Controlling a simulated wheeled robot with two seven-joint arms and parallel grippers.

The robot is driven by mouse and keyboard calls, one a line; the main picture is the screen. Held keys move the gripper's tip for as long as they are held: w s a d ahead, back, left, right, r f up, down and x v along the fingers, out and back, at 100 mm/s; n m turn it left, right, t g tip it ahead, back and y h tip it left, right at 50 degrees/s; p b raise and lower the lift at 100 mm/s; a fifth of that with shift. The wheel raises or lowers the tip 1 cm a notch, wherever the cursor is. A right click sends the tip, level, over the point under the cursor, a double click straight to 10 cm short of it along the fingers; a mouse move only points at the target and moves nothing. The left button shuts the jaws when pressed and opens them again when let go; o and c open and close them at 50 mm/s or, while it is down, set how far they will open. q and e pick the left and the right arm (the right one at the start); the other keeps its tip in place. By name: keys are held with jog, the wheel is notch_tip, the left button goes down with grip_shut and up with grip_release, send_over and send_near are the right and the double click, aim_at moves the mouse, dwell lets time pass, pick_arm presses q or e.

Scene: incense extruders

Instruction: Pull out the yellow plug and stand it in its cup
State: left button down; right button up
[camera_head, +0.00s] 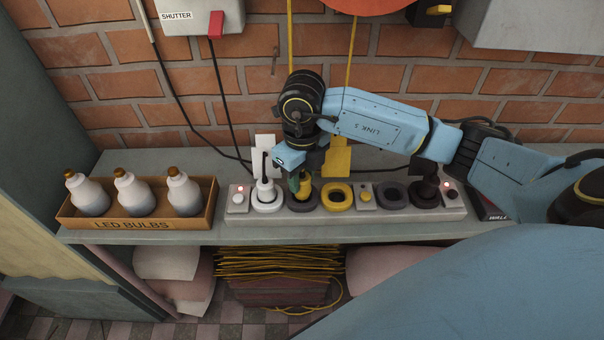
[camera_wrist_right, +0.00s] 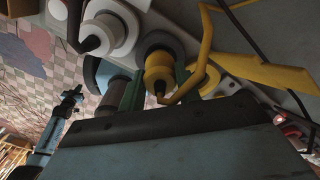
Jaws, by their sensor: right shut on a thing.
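The yellow plug (camera_head: 305,181) is between the green fingers of my right gripper (camera_head: 300,184), which is shut on it. It stands over a dark round socket (camera_head: 302,203) in the grey strip (camera_head: 236,211); I cannot tell whether it is seated or slightly raised. In the right wrist view the yellow plug (camera_wrist_right: 158,72) shows between the fingers (camera_wrist_right: 160,88), with its yellow cord bending away. The yellow cup (camera_head: 338,197), a ring just right of the plug, looks empty; part of it shows in the wrist view (camera_wrist_right: 207,80). My left gripper is not in view.
A white plug (camera_head: 264,190) stands close on the left of my right gripper. A black plug (camera_head: 426,190), an empty dark ring (camera_head: 391,195) and a yellow knob (camera_head: 366,197) are to the right. A bulb box (camera_head: 137,224) sits at left. A yellow tag (camera_head: 336,160) stands behind.

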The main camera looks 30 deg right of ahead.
jog(key=shift+f+b, duration=0.6)
jog(key=shift+f, duration=0.2)
jog(key=o, duration=1.1)
jog(key=shift+c, duration=0.2)
